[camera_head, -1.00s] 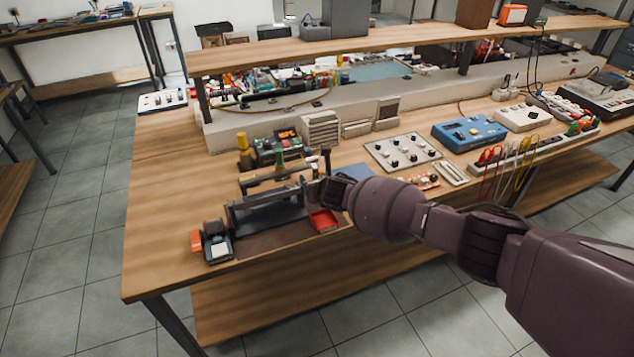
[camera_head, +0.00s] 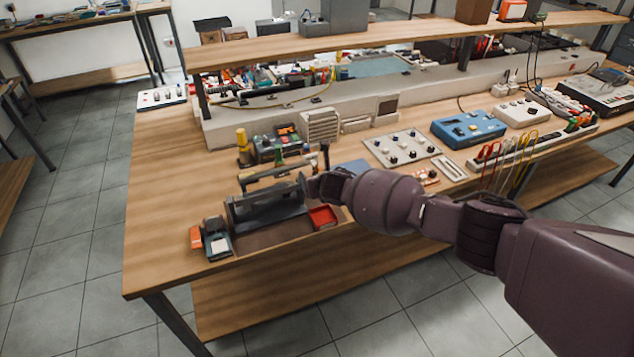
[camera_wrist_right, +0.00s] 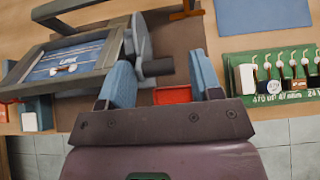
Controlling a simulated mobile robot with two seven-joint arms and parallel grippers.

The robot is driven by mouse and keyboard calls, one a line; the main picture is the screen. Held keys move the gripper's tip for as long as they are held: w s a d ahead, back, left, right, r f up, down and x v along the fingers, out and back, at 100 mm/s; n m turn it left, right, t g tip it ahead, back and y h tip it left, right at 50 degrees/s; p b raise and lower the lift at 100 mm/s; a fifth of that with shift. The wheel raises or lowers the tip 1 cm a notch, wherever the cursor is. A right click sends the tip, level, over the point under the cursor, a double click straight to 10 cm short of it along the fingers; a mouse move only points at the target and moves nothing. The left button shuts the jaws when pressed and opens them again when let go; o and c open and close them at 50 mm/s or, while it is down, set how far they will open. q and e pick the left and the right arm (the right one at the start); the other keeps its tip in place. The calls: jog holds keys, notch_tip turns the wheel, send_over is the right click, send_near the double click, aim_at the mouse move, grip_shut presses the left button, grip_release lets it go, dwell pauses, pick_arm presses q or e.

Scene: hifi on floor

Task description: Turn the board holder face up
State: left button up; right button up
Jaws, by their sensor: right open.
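The board holder (camera_head: 268,204) is a dark frame on a stand near the front left of the bench. In the right wrist view, its frame (camera_wrist_right: 108,57) surrounds a blue board (camera_wrist_right: 68,62) with pale printing facing the camera. A round grey end disc (camera_wrist_right: 141,38) and a dark knob (camera_wrist_right: 157,67) are at its right end. My right gripper (camera_head: 312,186) is at that end. In the wrist view, its blue fingers (camera_wrist_right: 162,78) are apart on either side of the knob, with visible gaps. My left gripper is out of view.
A red tray (camera_head: 322,216) sits just right of the holder, close below my gripper. A small grey device (camera_head: 216,242) stands at its left. A green board with hooked leads (camera_wrist_right: 280,75) lies to the right in the wrist view.

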jog(key=shift+s+r, duration=0.15)
jog(key=v, duration=1)
jog(key=shift+s, duration=0.25)
jog(key=shift+d, duration=0.1)
